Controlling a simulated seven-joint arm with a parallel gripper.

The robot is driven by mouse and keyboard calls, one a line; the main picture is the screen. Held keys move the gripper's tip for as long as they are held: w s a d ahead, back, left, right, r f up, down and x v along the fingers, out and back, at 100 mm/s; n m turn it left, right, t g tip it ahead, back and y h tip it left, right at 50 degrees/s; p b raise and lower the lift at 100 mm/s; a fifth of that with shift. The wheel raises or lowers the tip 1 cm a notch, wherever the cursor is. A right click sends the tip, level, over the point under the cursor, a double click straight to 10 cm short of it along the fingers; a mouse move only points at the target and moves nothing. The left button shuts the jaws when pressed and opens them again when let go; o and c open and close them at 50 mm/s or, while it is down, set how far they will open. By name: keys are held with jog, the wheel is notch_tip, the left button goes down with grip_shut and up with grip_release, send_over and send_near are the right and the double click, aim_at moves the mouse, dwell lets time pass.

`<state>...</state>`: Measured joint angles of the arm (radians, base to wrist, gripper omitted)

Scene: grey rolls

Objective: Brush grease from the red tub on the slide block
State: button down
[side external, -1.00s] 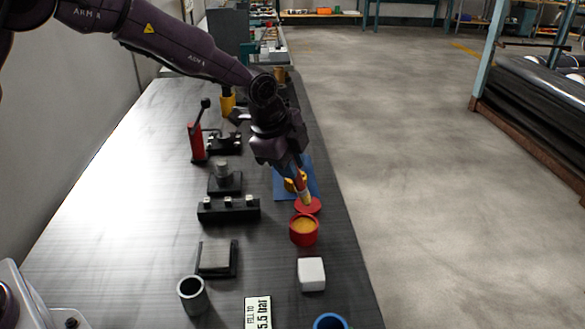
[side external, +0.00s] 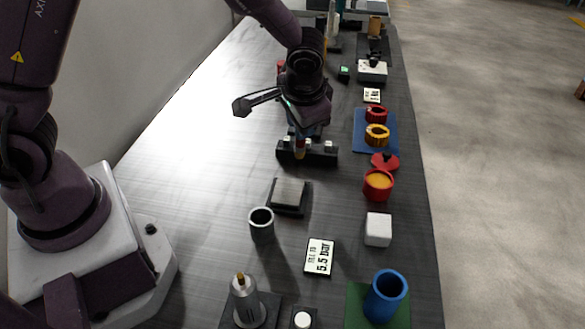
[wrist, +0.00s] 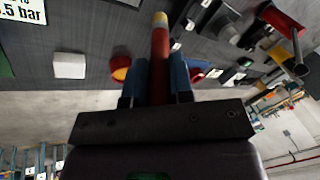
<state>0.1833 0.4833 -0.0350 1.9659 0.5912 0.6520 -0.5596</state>
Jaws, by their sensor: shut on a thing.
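My gripper (side external: 303,130) is shut on a brush (wrist: 160,50) with a red handle and a pale yellowish tip, pointing down in the side view. The brush tip is at or just above a black bar with light pegs (side external: 325,157); I cannot tell if they touch. The red tub (side external: 378,189) stands open to the right, with yellow-orange grease inside. Its red lid (side external: 385,161) lies behind it. A flat grey block on a dark base (side external: 288,192), nearer the camera, looks like the slide block. The tub also shows in the wrist view (wrist: 118,75).
A white block (side external: 378,230), a dark hollow cylinder (side external: 261,225) and a "5.5 bar" sign (side external: 319,257) stand nearer. A blue cup (side external: 385,297) is at the front right. Red and yellow ring-like items (side external: 377,135) sit on a blue mat.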

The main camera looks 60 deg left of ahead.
jog(key=s+a+r+n, duration=0.2)
jog(key=s+a, duration=0.1)
jog(key=s, duration=0.2)
jog(key=w+d+r+g, duration=0.1)
jog(key=w, duration=0.1)
jog(key=w+r+g, duration=0.1)
jog(key=w+r, duration=0.1)
jog(key=w+d+r, duration=0.1)
jog(key=w, duration=0.1)
jog(key=shift+d+r+g, duration=0.25)
jog(key=shift+d+g, duration=0.1)
jog(key=shift+g, duration=0.05)
jog(key=shift+s+a, duration=0.1)
jog(key=shift+s, duration=0.15)
jog(key=shift+f, duration=2.4)
